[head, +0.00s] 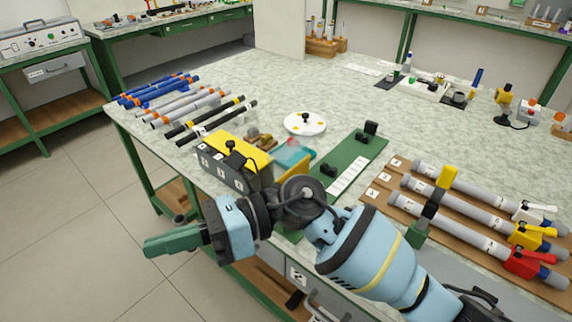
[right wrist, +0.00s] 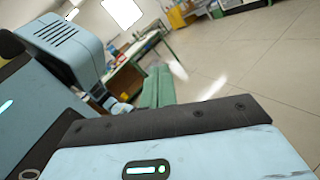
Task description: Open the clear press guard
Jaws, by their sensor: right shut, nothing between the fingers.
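A translucent teal panel (head: 291,153), which looks like the clear press guard, stands near the table's front edge, behind my right arm. Its lower part is hidden by my arm and a yellow part (head: 297,184), so I cannot tell its hinge or handle. My right gripper (head: 172,245) has green fingers, shut with nothing between them. It points left, out over the floor beyond the table's front edge, well apart from the panel. The fingers also show in the right wrist view (right wrist: 157,88). My left gripper is not in view.
A dark labelled box with a yellow top (head: 240,148) stands just left of the panel. Blue, grey and black rods (head: 190,103) lie behind it. A green board (head: 355,160) and a wooden rack with grey tubes (head: 450,215) lie to the right. The table's middle back (head: 270,80) is clear.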

